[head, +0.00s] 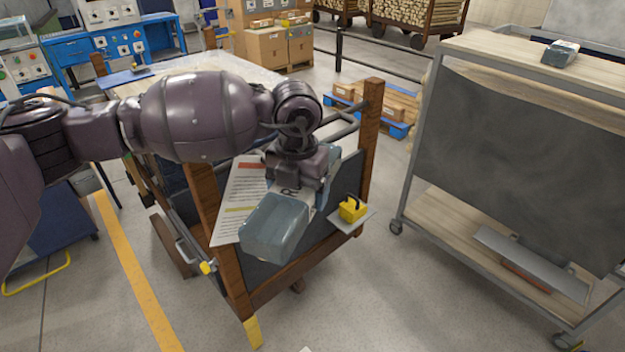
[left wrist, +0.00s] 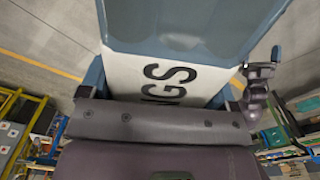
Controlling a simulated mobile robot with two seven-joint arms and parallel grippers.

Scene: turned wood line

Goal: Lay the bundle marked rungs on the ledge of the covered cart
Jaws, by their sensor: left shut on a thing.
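My left gripper (head: 300,182) is shut on a blue-grey, box-like bundle (head: 275,229) and holds it in front of the wooden-post cart (head: 368,130). The bundle's white label shows an "R" in the head view; in the left wrist view the bundle (left wrist: 190,25) shows "NGS", the rest hidden. A trolley (head: 413,170) with a dark grey cover (head: 520,150) stands at the right, apart from the bundle. It has a wooden top and low shelf. A grey metal strip (head: 530,262) lies at the low shelf. My right gripper is out of view.
The wooden-post cart has a dark panel, a paper sheet (head: 236,200) and a small plate with a yellow block (head: 352,209). A small grey bundle (head: 561,53) lies on the trolley top. Clear floor (head: 400,290) lies between cart and trolley.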

